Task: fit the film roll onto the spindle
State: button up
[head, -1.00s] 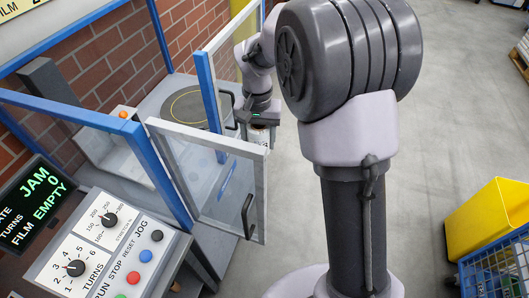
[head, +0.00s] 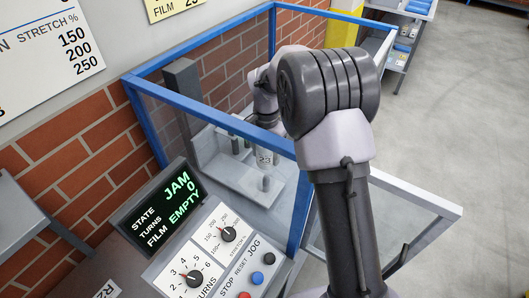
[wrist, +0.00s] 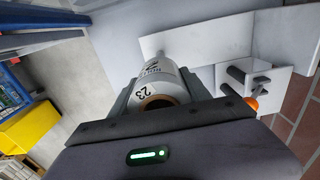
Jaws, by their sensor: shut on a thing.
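The film roll (head: 264,160) is a pale, upright cylinder marked 23. My gripper (head: 264,143), partly hidden behind the blue frame, is shut on it inside the machine. In the wrist view the roll (wrist: 165,88) sits between the fingers (wrist: 158,92), its brown core end facing the camera. The spindle (head: 265,184) is a short grey peg standing on the pale carriage, just below the roll in the head view. A grey stub, seemingly the spindle (wrist: 160,54), shows past the roll's far end in the wrist view. I cannot tell whether the roll is in line with it.
Two dark rollers (wrist: 248,79) stand on the carriage beside the roll. Blue frame bars (head: 215,115) and clear panels surround the space. The framed door (head: 410,218) stands open at right. The control panel (head: 215,255) is in front; its screen (head: 162,207) reads JAM, FILM EMPTY.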

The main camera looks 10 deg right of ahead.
jog(key=shift+f+b, duration=2.05)
jog(key=shift+f, duration=0.85)
jog(key=shift+f, duration=0.1)
jog(key=shift+s+f+b, duration=0.1)
jog(key=shift+f+b, duration=2.95)
jog(key=shift+f, duration=1.4)
jog(key=o, duration=1.7)
jog(key=shift+f, duration=0.2)
notch_tip(320, 180, up, 9)
jog(key=p, duration=0.6)
jog(key=shift+a+r, duration=0.1)
jog(key=shift+r, duration=0.1)
jog(key=shift+w, duration=0.2)
